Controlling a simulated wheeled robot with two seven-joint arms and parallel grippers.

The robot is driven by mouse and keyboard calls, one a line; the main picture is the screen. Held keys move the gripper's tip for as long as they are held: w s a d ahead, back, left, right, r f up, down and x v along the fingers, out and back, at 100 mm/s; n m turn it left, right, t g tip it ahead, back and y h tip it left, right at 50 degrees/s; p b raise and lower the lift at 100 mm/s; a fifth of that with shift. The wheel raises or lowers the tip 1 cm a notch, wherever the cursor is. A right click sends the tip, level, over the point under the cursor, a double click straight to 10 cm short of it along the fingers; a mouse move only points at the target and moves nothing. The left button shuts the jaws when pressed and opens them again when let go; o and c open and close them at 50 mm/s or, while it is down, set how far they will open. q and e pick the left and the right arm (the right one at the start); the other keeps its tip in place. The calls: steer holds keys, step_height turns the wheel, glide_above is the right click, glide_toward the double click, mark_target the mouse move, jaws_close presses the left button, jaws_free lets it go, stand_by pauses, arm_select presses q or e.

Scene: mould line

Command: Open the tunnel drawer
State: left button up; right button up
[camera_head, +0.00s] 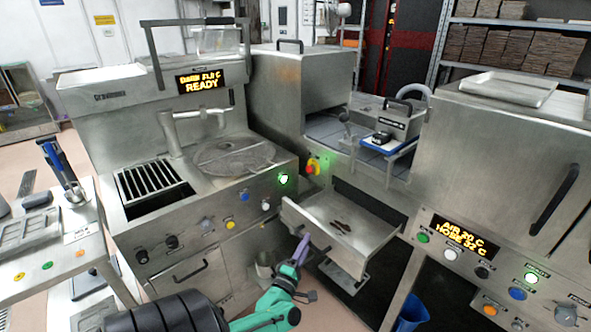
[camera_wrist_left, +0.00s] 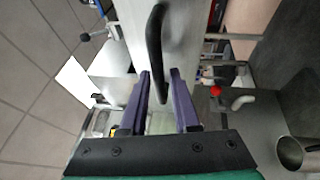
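The tunnel drawer (camera_head: 352,240) is a shallow steel tray standing pulled out below the tunnel (camera_head: 300,85) in the head view. A few small dark pieces lie in it. Its front panel (camera_wrist_left: 178,45) and black bar handle (camera_wrist_left: 155,45) show in the left wrist view. My left gripper (camera_head: 303,243) is close in front of the drawer's front panel. In the wrist view its purple fingers (camera_wrist_left: 160,78) are apart, with the lower end of the handle between them; I cannot tell whether they touch it. My right gripper is not in view.
A steel machine with a round grate (camera_head: 235,155) stands left of the drawer. A cabinet with an amber display (camera_head: 459,233) stands to the right. A blue bin (camera_head: 411,312) is on the floor below. A side table (camera_head: 60,245) is at the far left.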

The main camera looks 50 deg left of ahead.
arm_select(q)
steer(key=b+v, duration=0.1)
steer(key=v, duration=1.2)
steer(key=shift+s+b, duration=0.15)
steer(key=shift+b, duration=0.25)
